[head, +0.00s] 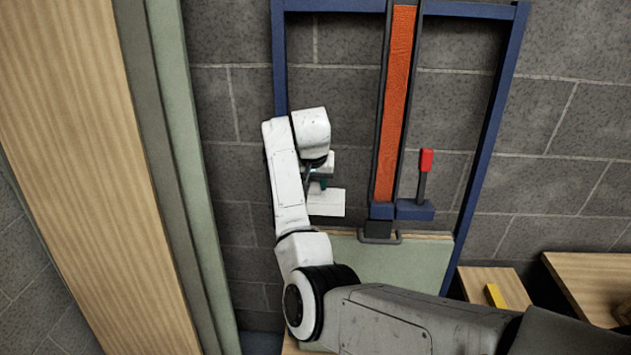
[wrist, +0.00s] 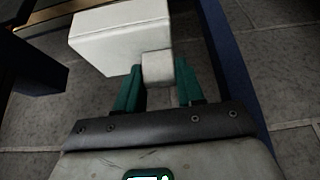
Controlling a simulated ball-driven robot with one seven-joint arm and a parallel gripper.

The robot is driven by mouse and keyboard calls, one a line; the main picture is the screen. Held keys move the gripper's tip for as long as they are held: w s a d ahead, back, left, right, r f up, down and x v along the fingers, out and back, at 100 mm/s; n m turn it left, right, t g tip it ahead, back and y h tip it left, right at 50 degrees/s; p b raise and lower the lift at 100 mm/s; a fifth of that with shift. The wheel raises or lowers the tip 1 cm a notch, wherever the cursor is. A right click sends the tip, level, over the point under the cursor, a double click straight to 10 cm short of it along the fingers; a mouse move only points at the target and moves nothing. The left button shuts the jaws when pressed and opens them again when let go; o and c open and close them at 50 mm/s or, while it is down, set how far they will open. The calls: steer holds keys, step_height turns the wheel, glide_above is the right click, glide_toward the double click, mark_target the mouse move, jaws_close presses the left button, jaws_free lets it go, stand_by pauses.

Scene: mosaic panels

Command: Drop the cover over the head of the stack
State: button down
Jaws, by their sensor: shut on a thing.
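The cover appears to be the white box-shaped piece (head: 327,203) with a small block-like grip; it also shows in the wrist view (wrist: 122,38). My gripper (head: 318,184) is shut on that grip, with its green fingers (wrist: 159,84) on both sides of it. The cover hangs in front of the grey wall, left of the orange strip. A pale green panel (head: 410,265) with a wooden top edge stands below and to the right, with a dark clamp-like piece (head: 379,231) at its top. I cannot tell for certain which part is the head of the stack.
A blue frame (head: 494,105) surrounds a tall orange strip (head: 396,100) in dark rails. A red-tipped lever (head: 426,161) stands right of the strip. Tall wood and green panels (head: 75,130) fill the left. Wooden tops (head: 590,280) and a yellow piece (head: 495,296) lie lower right.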

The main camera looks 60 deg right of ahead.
steer(key=shift+a+r, duration=0.1)
steer(key=shift+r, duration=0.15)
steer(key=shift+f+p, duration=0.15)
steer(key=shift+p, duration=0.2)
steer(key=shift+s+a+f+b, duration=0.15)
steer(key=shift+f+b, duration=0.25)
steer(key=shift+f, duration=0.75)
steer(key=shift+a+f+b, duration=0.15)
steer(key=shift+f+b, duration=0.25)
steer(key=shift+f, duration=0.75)
steer(key=shift+s+a+f+b, duration=0.15)
steer(key=shift+f+b, duration=0.25)
steer(key=shift+f, duration=0.75)
steer(key=shift+s+a+f+b, duration=0.15)
steer(key=shift+f+b, duration=0.7)
steer(key=shift+f, duration=1.4)
steer(key=c, duration=0.6)
jaws_free()
steer(key=shift+a, duration=0.1)
steer(key=b+v, duration=0.1)
steer(key=v, duration=0.9)
steer(key=shift+r, duration=0.4)
steer(key=shift+s+f, duration=0.1)
steer(key=shift+s, duration=0.1)
